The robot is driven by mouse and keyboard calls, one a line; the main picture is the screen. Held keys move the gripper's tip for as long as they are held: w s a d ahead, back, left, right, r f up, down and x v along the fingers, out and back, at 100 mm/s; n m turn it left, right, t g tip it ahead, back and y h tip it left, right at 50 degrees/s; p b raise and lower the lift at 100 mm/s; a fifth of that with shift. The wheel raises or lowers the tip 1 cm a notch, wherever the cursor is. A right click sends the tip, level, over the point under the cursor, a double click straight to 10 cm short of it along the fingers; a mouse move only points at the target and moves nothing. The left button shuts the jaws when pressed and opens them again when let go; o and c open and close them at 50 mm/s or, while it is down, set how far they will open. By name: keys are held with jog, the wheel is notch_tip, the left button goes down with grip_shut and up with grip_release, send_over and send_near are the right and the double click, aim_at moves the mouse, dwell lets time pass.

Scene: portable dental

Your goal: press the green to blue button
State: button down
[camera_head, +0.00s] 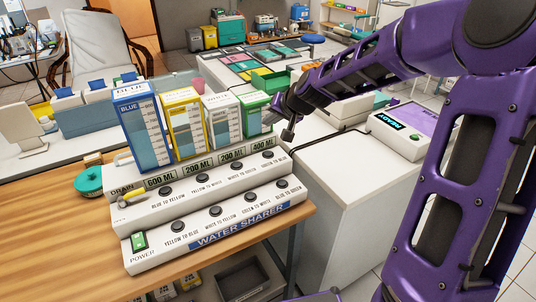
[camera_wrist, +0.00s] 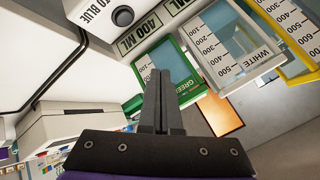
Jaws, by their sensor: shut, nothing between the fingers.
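The white water sharer (camera_head: 130,222) stands on the wooden table with two rows of dark round buttons. The upper row's far-right button (camera_head: 267,154) sits below the 400 ML mark; its label is too small to read in the head view. In the wrist view a button (camera_wrist: 123,15) next to the 400 ML mark has a label ending in "O BLUE"; the rest is cut off. My gripper (camera_head: 287,136) is shut and empty, above and right of that upper-right button, apart from it. In the wrist view its fingers (camera_wrist: 160,75) overlap the green container (camera_wrist: 184,85).
Blue (camera_head: 140,125), yellow (camera_head: 184,125), white (camera_head: 221,122) and green (camera_head: 254,113) framed containers stand behind the buttons. A green power switch (camera_head: 139,241) is at the lower left. A white cabinet (camera_head: 345,205) stands right of the table. Air in front of the panel is clear.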

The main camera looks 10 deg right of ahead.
jog(key=b, duration=0.6)
send_near(263, 151)
jog(key=w, duration=0.1)
jog(key=w+a+f, duration=0.1)
jog(key=w+f, duration=0.1)
jog(key=shift+w+a, duration=0.15)
jog(key=shift+a, duration=0.15)
dwell(1.2)
jog(key=shift+f, duration=0.35)
jog(key=shift+f+b, duration=0.45)
jog(key=shift+b, duration=0.05)
dwell(0.5)
jog(key=shift+r, duration=0.1)
jog(key=shift+r+p, duration=0.75)
jog(key=shift+r, duration=0.05)
jog(key=shift+r+p, duration=1.95)
jog(key=shift+r, duration=0.5)
dwell(0.6)
